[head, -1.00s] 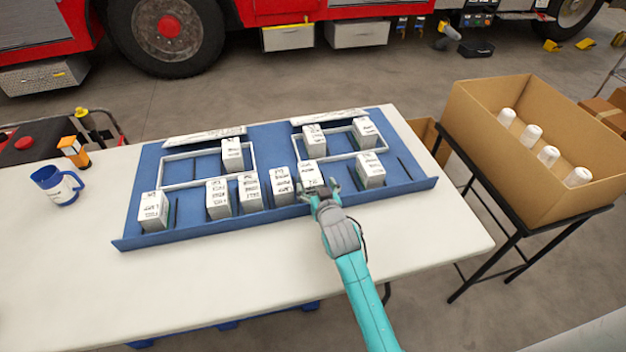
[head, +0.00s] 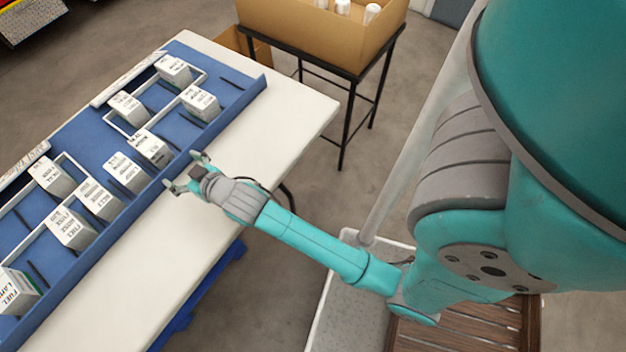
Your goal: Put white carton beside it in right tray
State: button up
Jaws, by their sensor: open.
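My gripper (head: 187,172) is open and empty at the front lip of the blue board (head: 229,102), apart from the cartons. The right tray, a white-rimmed frame (head: 117,127), has white lettered cartons at its far left (head: 128,108), far right (head: 174,70) and near right (head: 200,103). Another white carton (head: 150,147) stands upright at its near left corner; whether it is fully inside the rim is unclear. Beside that, to the left, a white carton (head: 127,172) stands between the trays. More white cartons (head: 98,200) stand further left, around the left tray (head: 20,196).
The white table (head: 262,125) is bare right of the board. A cardboard box (head: 320,40) with white bottles stands on a black stand (head: 345,115) beyond the table. My arm crosses the table's front edge.

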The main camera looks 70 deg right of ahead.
jog(key=shift+n+y, duration=0.5)
jog(key=s+a+f, duration=0.1)
jog(key=s, duration=0.2)
jog(key=s+a+f, duration=0.1)
jog(key=s, duration=0.2)
jog(key=s+a+f, duration=0.1)
jog(key=s, duration=0.2)
jog(key=shift+s+a+f, duration=0.3)
jog(key=shift+s+a, duration=0.05)
jog(key=s+a+r+y, duration=0.1)
jog(key=s+a, duration=0.1)
jog(key=s, duration=0.8)
jog(key=s+a+r+n+y, duration=0.1)
jog(key=s+a, duration=0.1)
jog(key=s, duration=0.8)
jog(key=shift+a, duration=0.4)
jog(key=shift+n+t+y, duration=0.3)
jog(key=shift+n, duration=0.1)
jog(key=s+r, duration=0.1)
jog(key=s, duration=0.1)
jog(key=s+r, duration=0.2)
jog(key=s, duration=0.1)
jog(key=s+r, duration=0.2)
jog(key=s, duration=0.1)
jog(key=shift+s+a, duration=0.1)
jog(key=shift+a, duration=0.3)
jog(key=shift+c, duration=0.2)
jog(key=shift+s+r, duration=0.15)
jog(key=shift+s, duration=0.05)
jog(key=shift+c, duration=1)
